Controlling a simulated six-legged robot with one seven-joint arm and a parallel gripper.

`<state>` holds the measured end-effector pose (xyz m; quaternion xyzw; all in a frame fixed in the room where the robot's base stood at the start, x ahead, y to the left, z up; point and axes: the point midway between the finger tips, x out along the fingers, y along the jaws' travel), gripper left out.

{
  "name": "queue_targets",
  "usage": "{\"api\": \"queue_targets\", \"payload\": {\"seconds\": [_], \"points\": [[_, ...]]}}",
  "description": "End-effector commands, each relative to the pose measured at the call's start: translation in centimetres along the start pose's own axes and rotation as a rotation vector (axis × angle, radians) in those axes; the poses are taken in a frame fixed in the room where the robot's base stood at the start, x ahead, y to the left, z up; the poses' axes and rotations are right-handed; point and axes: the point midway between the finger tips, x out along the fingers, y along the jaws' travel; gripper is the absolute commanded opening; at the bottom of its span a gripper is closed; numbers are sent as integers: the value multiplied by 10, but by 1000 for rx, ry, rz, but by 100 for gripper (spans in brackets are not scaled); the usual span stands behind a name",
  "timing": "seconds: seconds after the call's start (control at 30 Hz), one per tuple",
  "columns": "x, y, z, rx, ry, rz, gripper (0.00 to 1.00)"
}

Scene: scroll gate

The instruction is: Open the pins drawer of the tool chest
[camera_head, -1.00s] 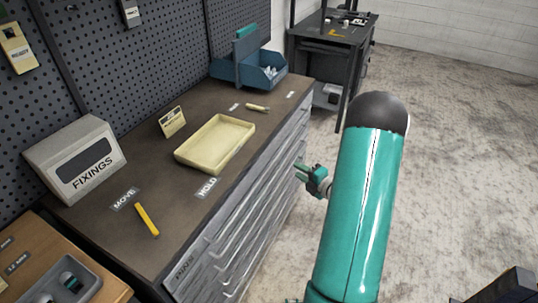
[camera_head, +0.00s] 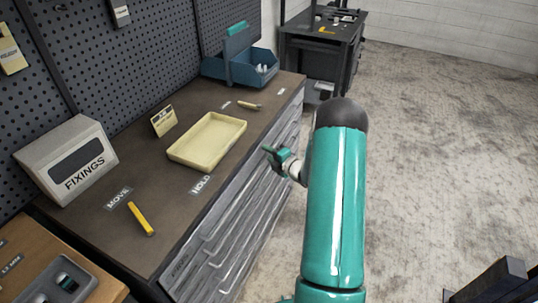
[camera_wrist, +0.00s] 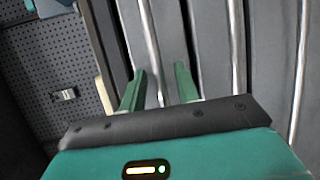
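The grey tool chest (camera_head: 213,254) stands with its stacked drawers facing right in the head view. Its drawers look closed, and their long metal handles run along the front. I cannot read which drawer is the pins drawer. My gripper (camera_head: 270,152) is in front of the chest's upper drawers, partly beside my teal arm. In the wrist view my gripper (camera_wrist: 160,82) shows two green fingers spread apart, with a drawer handle (camera_wrist: 148,40) running between them. I cannot tell whether the fingers touch it.
On the chest top are a cream tray (camera_head: 170,156), a FIXINGS box (camera_head: 98,190), a yellow marker (camera_head: 141,219) and a blue bin (camera_head: 262,82). A dark workbench (camera_head: 318,45) stands behind.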

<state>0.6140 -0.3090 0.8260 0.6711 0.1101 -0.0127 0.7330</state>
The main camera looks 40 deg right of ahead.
Motion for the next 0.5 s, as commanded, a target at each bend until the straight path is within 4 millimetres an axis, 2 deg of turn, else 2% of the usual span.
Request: {"api": "queue_targets", "payload": {"seconds": [0.17,0.33,0.5], "points": [[0,0,0,0,1,0,32],[0,0,0,0,1,-1,0],[0,0,0,0,1,-1,0]]}}
